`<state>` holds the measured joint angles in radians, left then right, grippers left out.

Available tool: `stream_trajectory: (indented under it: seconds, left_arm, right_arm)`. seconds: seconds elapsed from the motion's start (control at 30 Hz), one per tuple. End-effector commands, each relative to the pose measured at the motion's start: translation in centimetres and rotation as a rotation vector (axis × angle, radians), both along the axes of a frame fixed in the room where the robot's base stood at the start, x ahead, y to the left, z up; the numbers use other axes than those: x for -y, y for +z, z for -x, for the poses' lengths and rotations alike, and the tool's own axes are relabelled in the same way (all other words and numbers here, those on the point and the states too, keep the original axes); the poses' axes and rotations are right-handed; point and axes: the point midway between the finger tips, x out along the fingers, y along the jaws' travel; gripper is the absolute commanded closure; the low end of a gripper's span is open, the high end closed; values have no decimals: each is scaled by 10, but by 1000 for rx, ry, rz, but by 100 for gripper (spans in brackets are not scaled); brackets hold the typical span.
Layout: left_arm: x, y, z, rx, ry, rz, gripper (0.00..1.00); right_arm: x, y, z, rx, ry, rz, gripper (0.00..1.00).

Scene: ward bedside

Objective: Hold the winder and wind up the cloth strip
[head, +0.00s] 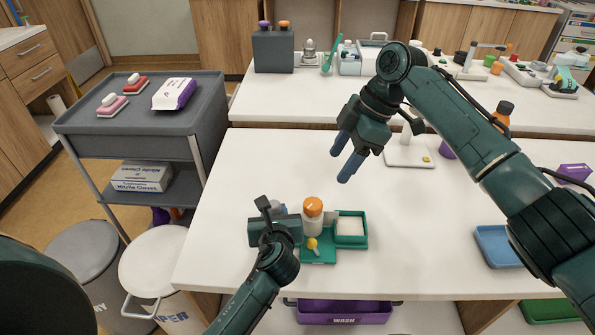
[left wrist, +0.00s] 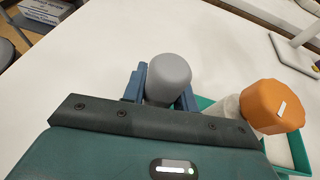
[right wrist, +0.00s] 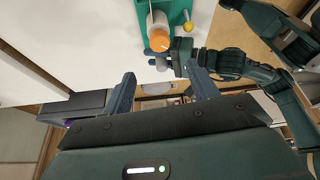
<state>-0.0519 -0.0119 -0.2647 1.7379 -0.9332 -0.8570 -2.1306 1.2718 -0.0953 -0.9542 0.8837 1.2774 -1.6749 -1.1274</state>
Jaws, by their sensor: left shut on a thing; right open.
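The winder has a green base (head: 318,257), an orange-topped spool (head: 313,207) with pale cloth below it, and a yellow knob (head: 312,243) in front. My left gripper (head: 278,212) is shut on a grey upright post (left wrist: 169,78) at the winder's left side. The orange top (left wrist: 272,106) also shows close to the right of that post in the left wrist view. My right gripper (head: 344,160) is open and empty, above and behind the winder. In the right wrist view the orange top (right wrist: 160,42) and yellow knob (right wrist: 187,27) show beyond its fingers.
A green tray (head: 366,240) with white inside adjoins the winder on the right. A blue tray (head: 493,247) lies at the right of the white table (head: 240,165). A white stand (head: 410,157) is at the back. The table's left and middle are largely clear.

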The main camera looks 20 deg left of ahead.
Motion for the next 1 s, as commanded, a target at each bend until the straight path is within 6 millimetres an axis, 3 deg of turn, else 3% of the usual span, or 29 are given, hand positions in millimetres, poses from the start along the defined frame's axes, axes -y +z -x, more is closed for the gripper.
stream_trajectory:
  seconds: [0.23, 0.5, 1.0]
  left_arm:
    - [0, 0, 0, 0, 0, 0, 100]
    - [0, 0, 0, 1, -1, 1, 100]
    - [0, 0, 0, 1, -1, 1, 100]
  right_arm:
    - [-33, -15, 36, 271, 375, 269, 41]
    - [-59, -7, 61, 505, 657, 486, 41]
    - [-67, -1, 70, 584, 741, 558, 41]
